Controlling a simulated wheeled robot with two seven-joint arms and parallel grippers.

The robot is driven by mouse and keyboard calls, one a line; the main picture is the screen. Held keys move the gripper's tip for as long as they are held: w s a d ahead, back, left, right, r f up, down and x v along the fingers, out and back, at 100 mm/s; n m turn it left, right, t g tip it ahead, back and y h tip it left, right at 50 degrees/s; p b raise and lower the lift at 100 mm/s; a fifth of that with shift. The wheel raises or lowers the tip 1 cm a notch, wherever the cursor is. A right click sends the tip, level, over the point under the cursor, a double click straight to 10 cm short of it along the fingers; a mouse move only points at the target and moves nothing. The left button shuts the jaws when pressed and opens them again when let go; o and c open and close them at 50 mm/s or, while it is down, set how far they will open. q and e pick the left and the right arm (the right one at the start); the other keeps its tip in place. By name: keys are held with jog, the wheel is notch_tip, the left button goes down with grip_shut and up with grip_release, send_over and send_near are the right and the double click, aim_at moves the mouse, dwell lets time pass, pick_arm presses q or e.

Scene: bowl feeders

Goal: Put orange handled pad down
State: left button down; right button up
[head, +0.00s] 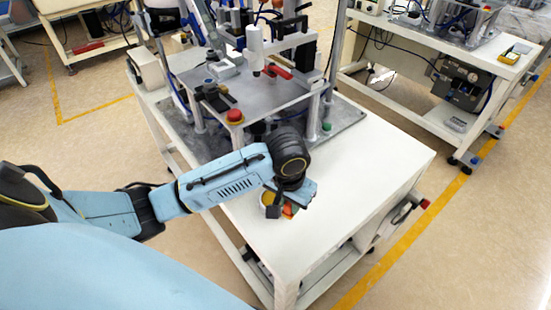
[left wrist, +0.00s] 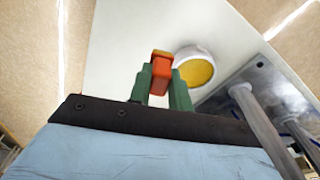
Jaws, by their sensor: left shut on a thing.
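My left gripper (head: 284,206) is low over the front part of the white table, with its fingers largely hidden by the wrist in the head view. In the left wrist view its green fingers are shut on an orange handle (left wrist: 161,68), which belongs to the orange handled pad (head: 288,211). The pad's underside is hidden, so I cannot tell whether it touches the table. A round white dish with a yellow inside (left wrist: 196,71) is right beside the handle; part of it shows in the head view (head: 267,197). My right gripper is not in view.
The white table (head: 370,160) has free room to the right of my gripper. A metal machine (head: 255,95) with posts and a red button (head: 234,116) stands behind my wrist. Another bench (head: 430,45) stands at the back right.

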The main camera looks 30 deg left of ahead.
pick_arm(q)
jog(key=w+a+r+m, duration=0.2)
jog(key=w+a+r, duration=0.2)
jog(key=w+r, duration=0.3)
jog(key=w+a+r+m, duration=0.1)
jog(key=w+a+r, duration=0.3)
jog(key=w, duration=0.5)
jog(key=f+b, duration=0.1)
jog(key=f, duration=0.4)
jog(key=f+b, duration=0.1)
jog(key=f, duration=0.5)
jog(key=f+b, duration=0.1)
jog(key=f, duration=0.5)
jog(key=shift+d, duration=0.3)
jog(key=shift+r, duration=0.1)
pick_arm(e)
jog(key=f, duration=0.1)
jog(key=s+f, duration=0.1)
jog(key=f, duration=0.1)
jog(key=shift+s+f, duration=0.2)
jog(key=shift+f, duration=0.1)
pick_arm(q)
jog(key=c, duration=1.3)
grip_release()
